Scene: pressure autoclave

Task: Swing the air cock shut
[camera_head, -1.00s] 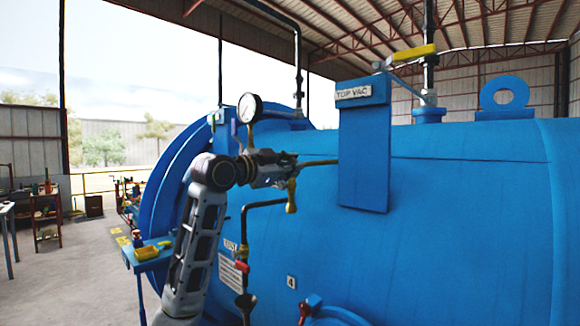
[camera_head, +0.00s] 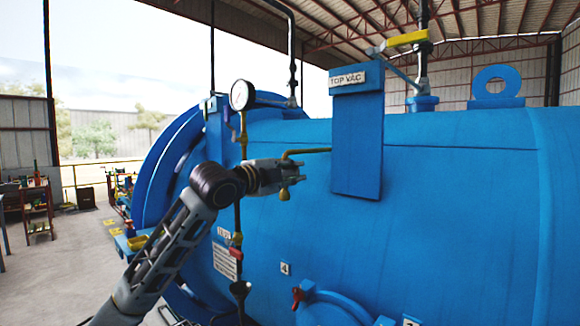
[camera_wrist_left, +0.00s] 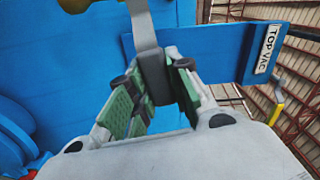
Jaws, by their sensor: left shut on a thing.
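The brass air cock (camera_head: 285,193) shows at the end of a thin brass pipe (camera_head: 305,151) on the blue vessel's side, mostly hidden behind my left gripper (camera_head: 277,175). In the left wrist view, the green-padded fingers of my left gripper (camera_wrist_left: 158,78) are shut on a flat grey lever (camera_wrist_left: 144,28), which runs up out of the picture. A blurred brass part (camera_wrist_left: 73,5) shows at the top edge there. The cock's exact angle is hard to tell. My right gripper is not in view.
The blue vessel (camera_head: 450,200) fills the right side. A TOP VAC plate (camera_head: 357,150) stands right of the gripper, with a yellow-handled valve (camera_head: 408,39) above. A pressure gauge (camera_head: 242,95) is just above my wrist. Open floor (camera_head: 80,240) lies at left.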

